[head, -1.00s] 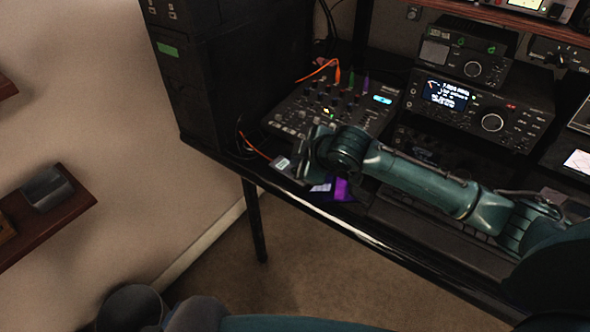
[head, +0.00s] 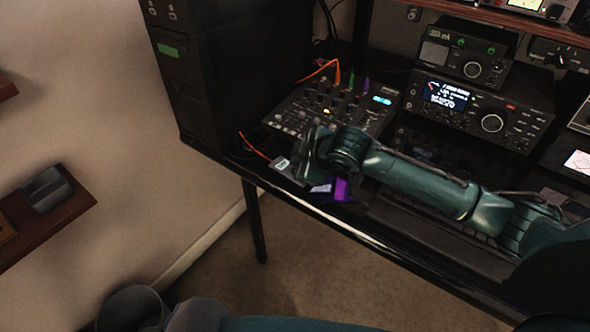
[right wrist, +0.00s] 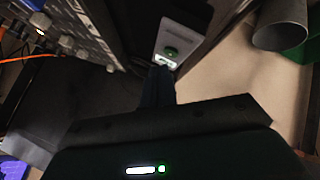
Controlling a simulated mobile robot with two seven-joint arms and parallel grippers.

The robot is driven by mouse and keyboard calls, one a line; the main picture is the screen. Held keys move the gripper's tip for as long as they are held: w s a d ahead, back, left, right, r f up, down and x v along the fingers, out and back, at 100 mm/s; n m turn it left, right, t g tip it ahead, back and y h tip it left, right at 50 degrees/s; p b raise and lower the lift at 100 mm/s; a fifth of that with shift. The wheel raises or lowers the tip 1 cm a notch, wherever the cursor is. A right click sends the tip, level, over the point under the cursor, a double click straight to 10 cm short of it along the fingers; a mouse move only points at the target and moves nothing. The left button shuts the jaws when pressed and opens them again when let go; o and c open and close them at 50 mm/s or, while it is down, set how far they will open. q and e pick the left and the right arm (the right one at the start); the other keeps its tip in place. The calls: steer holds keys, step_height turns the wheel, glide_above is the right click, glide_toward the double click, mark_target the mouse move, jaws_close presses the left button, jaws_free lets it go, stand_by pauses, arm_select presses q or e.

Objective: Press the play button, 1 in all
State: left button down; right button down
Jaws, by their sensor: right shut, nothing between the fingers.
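A white panel (right wrist: 180,32) with a round green button (right wrist: 172,52) and a small lit green label below it shows in the right wrist view. This looks like the play button. My right gripper (right wrist: 161,74) is shut and empty, with its fingertips just below the lit label in that view. I cannot tell whether they touch the panel. In the head view my right gripper (head: 300,160) is over the front left of the desk, near the mixer, and its fingertips cannot be made out. I cannot make out the button there. My left gripper is not in view.
A mixer (head: 318,105) with knobs and cables is behind my right gripper. A dark tower (head: 230,70) stands left of it. Radios (head: 480,107) are stacked at the right. The desk's front edge (head: 370,238) runs below my arm. A wall shelf (head: 45,225) is at the left.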

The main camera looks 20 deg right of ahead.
stand_by(0.7)
steer(key=shift+f, duration=0.2)
steer(key=shift+f, duration=0.25)
steer(key=shift+f, duration=0.3)
stand_by(0.6)
steer(key=shift+p, duration=0.3)
steer(key=shift+r+p, duration=0.75)
steer(key=shift+p, duration=0.25)
